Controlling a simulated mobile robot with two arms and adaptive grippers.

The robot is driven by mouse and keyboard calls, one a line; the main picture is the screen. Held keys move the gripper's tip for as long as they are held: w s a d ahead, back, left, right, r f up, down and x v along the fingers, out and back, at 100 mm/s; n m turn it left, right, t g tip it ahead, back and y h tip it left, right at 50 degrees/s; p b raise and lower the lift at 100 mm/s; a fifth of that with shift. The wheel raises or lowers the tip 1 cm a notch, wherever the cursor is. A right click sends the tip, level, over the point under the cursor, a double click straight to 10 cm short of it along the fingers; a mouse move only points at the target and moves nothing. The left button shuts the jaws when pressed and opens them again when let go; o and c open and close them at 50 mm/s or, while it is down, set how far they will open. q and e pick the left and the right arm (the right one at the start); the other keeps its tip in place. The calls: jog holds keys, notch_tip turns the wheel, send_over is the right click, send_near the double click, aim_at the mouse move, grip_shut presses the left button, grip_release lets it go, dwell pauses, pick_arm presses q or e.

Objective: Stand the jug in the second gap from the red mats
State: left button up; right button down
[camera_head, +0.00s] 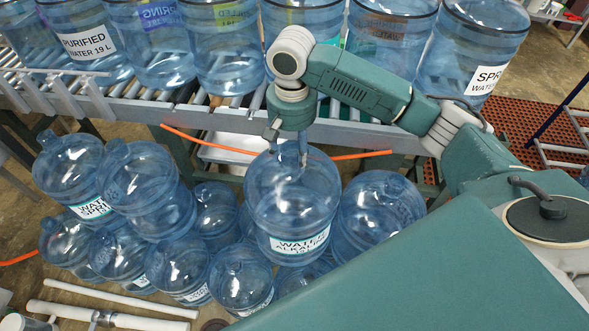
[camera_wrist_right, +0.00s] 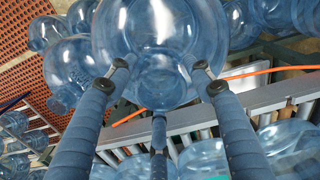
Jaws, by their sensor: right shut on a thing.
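My right gripper (camera_head: 288,148) is shut on a clear blue jug (camera_head: 290,205) with a white and teal label that partly reads "WATER ALKALINE". The jug hangs roughly upright in front of the conveyor (camera_head: 350,137), above other jugs. In the right wrist view my gripper's fingers (camera_wrist_right: 160,68) close around the jug's top (camera_wrist_right: 165,30). The red mats (camera_head: 515,130) lie on the floor at the right, beyond the conveyor. A row of jugs stands on the conveyor; the rightmost (camera_head: 475,50) is nearest the mats. My right arm hides part of the row and its gaps. My left gripper is out of view.
Several jugs (camera_head: 140,185) crowd the floor at the left and below the held jug. Another jug (camera_head: 378,215) stands right beside it. An orange strip (camera_head: 205,142) runs along the conveyor's front. White pipes (camera_head: 105,315) lie at the lower left.

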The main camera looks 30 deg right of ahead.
aim_at(294, 142)
jog(key=shift+w+d+r, duration=0.15)
jog(key=shift+w+d, duration=0.8)
jog(key=shift+w, duration=0.3)
notch_tip(294, 142, down, 12)
jog(key=p, duration=0.2)
jog(key=shift+f, duration=0.2)
jog(key=c, duration=0.8)
grip_release()
jog(key=shift+s, duration=0.1)
jog(key=shift+o, duration=0.2)
notch_tip(294, 142, up, 12)
jog(key=shift+r+b, duration=0.1)
jog(key=shift+b, duration=0.75)
jog(key=shift+a, duration=0.1)
